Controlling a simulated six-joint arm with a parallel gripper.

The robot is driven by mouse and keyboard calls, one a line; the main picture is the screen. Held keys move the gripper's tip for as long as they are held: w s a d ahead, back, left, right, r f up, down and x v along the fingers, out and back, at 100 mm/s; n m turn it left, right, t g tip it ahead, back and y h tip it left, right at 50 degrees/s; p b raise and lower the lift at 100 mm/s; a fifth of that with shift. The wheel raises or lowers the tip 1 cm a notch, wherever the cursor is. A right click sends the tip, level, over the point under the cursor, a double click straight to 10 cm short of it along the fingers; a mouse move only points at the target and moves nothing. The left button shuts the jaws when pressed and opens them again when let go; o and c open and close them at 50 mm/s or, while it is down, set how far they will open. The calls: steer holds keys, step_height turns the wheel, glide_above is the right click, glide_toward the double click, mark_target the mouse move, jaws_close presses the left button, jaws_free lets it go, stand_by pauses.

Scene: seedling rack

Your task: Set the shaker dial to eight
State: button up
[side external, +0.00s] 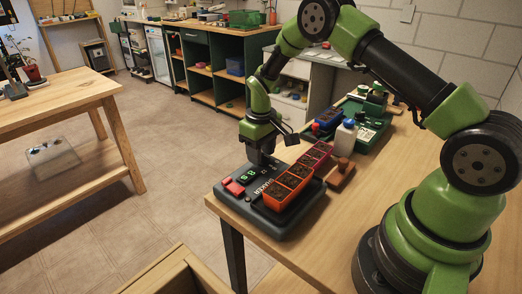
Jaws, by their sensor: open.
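The dark grey shaker (284,232) sits at the front left corner of the wooden table. Its panel has a small lit green display (247,175), whose digits are too small to read surely, and red buttons (234,187). The word SHAKER is printed beside them. My gripper (262,161) points down over the far end of this panel, close to its surface. It is open, but its fingers are small and dark here. The dial cannot be made out; the gripper covers that part of the panel. I cannot tell whether the fingers touch it.
Orange and pink trays of soil (291,182) stand on the shaker, right beside my gripper. A brown block (341,176), a white bottle with a blue cap (346,137) and a green tray (374,129) stand behind. The table's left edge (215,190) is close to the shaker.

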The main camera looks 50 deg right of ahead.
step_height(320, 180, up, 10)
stand_by(0.5)
steer(key=shift+r, duration=0.1)
steer(key=s+a+r+m+t, duration=0.1)
steer(key=s+a+r+t, duration=0.1)
steer(key=s+r, duration=0.35)
steer(key=s+a+r+m+t, duration=0.1)
steer(key=s+a+r, duration=0.2)
steer(key=r, duration=0.6)
steer(key=s+a+r+m+t+y, duration=0.1)
steer(key=s+a+t, duration=0.1)
steer(key=s, duration=0.5)
steer(key=s+a+r+m+t+y, duration=0.1)
steer(key=s+t, duration=0.1)
steer(key=s, duration=0.6)
steer(key=shift+a, duration=0.35)
